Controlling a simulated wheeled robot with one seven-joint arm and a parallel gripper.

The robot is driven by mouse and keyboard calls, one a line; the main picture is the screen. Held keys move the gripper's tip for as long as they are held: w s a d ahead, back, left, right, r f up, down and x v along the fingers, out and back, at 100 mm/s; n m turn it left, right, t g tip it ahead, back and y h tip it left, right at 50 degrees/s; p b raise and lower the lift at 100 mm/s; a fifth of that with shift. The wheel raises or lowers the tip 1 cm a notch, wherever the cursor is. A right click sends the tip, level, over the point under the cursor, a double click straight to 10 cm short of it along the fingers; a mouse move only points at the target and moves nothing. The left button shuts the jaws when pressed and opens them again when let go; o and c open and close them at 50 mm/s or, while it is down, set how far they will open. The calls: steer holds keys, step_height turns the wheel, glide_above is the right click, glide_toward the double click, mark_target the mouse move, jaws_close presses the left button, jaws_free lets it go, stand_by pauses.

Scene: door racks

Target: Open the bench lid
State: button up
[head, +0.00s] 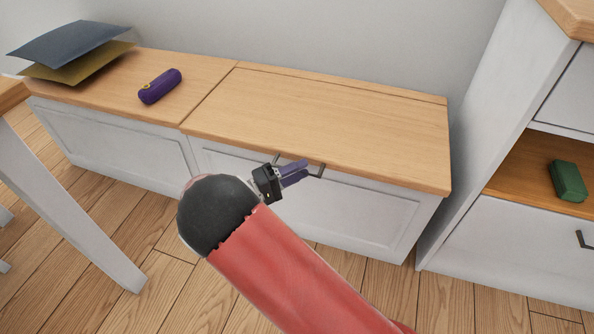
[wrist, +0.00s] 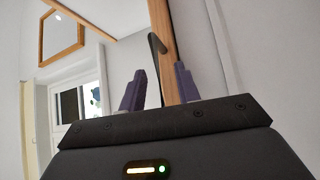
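The bench lid (head: 320,110) is the right wooden panel of the low white bench. It lies flat and closed, with seams along its left and back edges. A dark bar handle (head: 317,171) sits at its front edge, partly hidden by my gripper (head: 299,173). In the wrist view, my gripper (wrist: 160,85) has its two purple fingers apart. The dark handle (wrist: 157,45) shows between and beyond them, near the wooden edge (wrist: 164,30). I cannot tell whether a finger touches the handle.
A purple cylinder (head: 160,86) and two stacked sheets, dark (head: 70,43) and mustard (head: 75,68), lie on the bench's left section, off the lid. A white cabinet (head: 510,235) holding a green box (head: 567,181) stands close on the right. A white table leg (head: 85,215) stands at left.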

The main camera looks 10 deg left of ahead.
jaws_close()
